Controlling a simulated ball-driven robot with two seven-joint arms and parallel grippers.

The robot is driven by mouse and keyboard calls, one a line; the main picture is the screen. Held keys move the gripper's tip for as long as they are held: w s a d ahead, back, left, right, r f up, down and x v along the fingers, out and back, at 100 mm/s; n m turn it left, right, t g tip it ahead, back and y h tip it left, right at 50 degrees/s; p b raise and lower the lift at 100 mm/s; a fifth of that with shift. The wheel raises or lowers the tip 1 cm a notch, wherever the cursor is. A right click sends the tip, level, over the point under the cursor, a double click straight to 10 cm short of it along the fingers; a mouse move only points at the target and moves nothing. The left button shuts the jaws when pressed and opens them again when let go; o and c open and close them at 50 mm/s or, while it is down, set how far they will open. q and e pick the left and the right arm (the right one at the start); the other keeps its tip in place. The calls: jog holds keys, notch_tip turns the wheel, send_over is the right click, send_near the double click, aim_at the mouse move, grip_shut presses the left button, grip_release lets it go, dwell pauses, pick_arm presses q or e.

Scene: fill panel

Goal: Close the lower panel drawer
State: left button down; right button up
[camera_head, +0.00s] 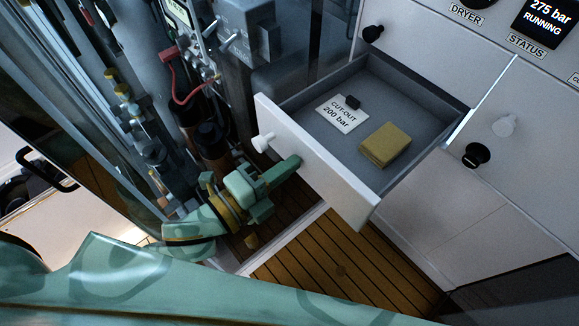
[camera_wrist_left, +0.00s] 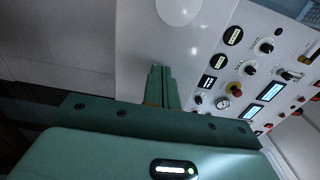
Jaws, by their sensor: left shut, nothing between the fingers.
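The drawer (camera_head: 318,162) is pulled well out of the white cabinet. Its white front has a pale round knob (camera_head: 263,142), and its grey inside is visible. A card reading "CUT-OUT 200 bar" (camera_head: 343,117), a small dark block (camera_head: 353,102) and a tan block (camera_head: 385,145) lie in it. My left gripper (camera_head: 295,162) is at the outer face of the drawer front, right of and below the knob in the picture. Its fingers are shut and empty; whether they touch the front is unclear. The shut fingers also show in the left wrist view (camera_wrist_left: 158,75), before a pale surface. My right gripper is out of view.
The cabinet has a black knob (camera_head: 372,33), a pale knob (camera_head: 504,126) and a dark knob (camera_head: 477,155). Pipes and a red hose (camera_head: 190,92) crowd the left. Slatted wooden floor (camera_head: 340,270) lies below the drawer. Gauges and switches (camera_wrist_left: 250,75) fill the wrist view's right.

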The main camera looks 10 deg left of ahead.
pick_arm(q)
jog(key=p, duration=0.3)
send_near(383, 105)
jog(key=s+a+r, duration=0.1)
jog(key=s, duration=0.1)
jog(key=s+a+r, duration=0.1)
jog(key=s+r, duration=0.1)
jog(key=shift+a+r, duration=0.3)
jog(key=shift+a, duration=0.05)
jog(key=b+x, duration=0.1)
jog(key=x, duration=0.3)
jog(key=b+x, duration=0.1)
jog(key=x, duration=0.9)
jog(key=shift+f+b, duration=0.25)
jog(key=shift+b, duration=0.15)
jog(key=shift+w+d+r, duration=0.1)
jog(key=shift+w+d, duration=0.1)
jog(key=shift+w, duration=0.2)
jog(key=shift+r, duration=0.15)
jog(key=shift+r, duration=0.15)
